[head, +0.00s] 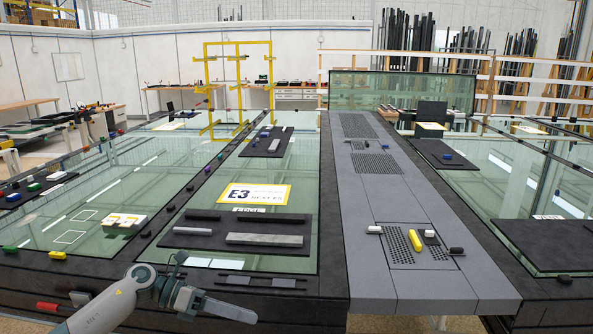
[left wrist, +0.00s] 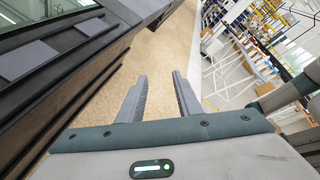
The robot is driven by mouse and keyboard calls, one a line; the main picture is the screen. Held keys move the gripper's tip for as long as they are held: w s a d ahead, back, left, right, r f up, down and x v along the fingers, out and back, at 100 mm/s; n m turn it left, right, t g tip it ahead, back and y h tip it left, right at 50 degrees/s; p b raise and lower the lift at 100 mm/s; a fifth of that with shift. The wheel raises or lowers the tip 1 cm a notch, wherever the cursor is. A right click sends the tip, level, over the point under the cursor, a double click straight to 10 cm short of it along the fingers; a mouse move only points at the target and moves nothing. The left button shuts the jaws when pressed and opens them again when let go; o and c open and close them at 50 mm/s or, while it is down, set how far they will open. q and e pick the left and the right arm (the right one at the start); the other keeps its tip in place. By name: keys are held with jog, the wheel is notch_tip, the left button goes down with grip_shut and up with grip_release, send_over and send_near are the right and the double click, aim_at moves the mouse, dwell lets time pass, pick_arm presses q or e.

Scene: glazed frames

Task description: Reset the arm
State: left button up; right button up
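My left arm enters the head view from the bottom left. My left gripper (head: 225,308) is in front of the table's near edge and points right. In the left wrist view, the two fingers of my left gripper (left wrist: 160,92) are apart with nothing between them, above the tan floor. My right gripper is in neither view.
A large glass-topped table (head: 300,190) with dark frames fills the middle. A grey panel (head: 410,282) holds a yellow block (head: 414,241). A dark mat (head: 190,241) carries grey bars. A yellow E3 sign (head: 254,194) lies on the glass. The tan floor (left wrist: 170,50) below the gripper is clear.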

pick_arm(q)
jog(key=w+a+f+n+t, duration=0.1)
jog(key=w+f+n+t, duration=0.1)
jog(key=f+n+t, duration=0.55)
jog(key=w+a+f+n+t, duration=0.1)
jog(key=w+f+n+t, duration=0.25)
jog(key=f+n, duration=0.7)
jog(key=s+a+f+n+t+y, duration=0.1)
jog(key=s+a+f+n+y, duration=0.25)
jog(key=f, duration=0.45)
jog(key=s+a+f+n+y, duration=0.2)
jog(key=s+f+n, duration=0.25)
jog(key=f, duration=0.45)
jog(key=s+a+f+n+t+y, duration=0.1)
jog(key=s+a+f+n+y, duration=0.2)
jog(key=f+n, duration=0.35)
jog(key=s+a+f+n+g+y, duration=0.3)
jog(key=s+f+n+g+y, duration=0.15)
jog(key=s+f, duration=1.6)
jog(key=s+f+n+g, duration=0.3)
jog(key=s, duration=1.2)
jog(key=s+d+f+n+g, duration=0.1)
jog(key=s+f+n+g, duration=0.2)
jog(key=s, duration=1.3)
jog(key=shift+f+g+y, duration=0.35)
jog(key=shift+f+y, duration=0.05)
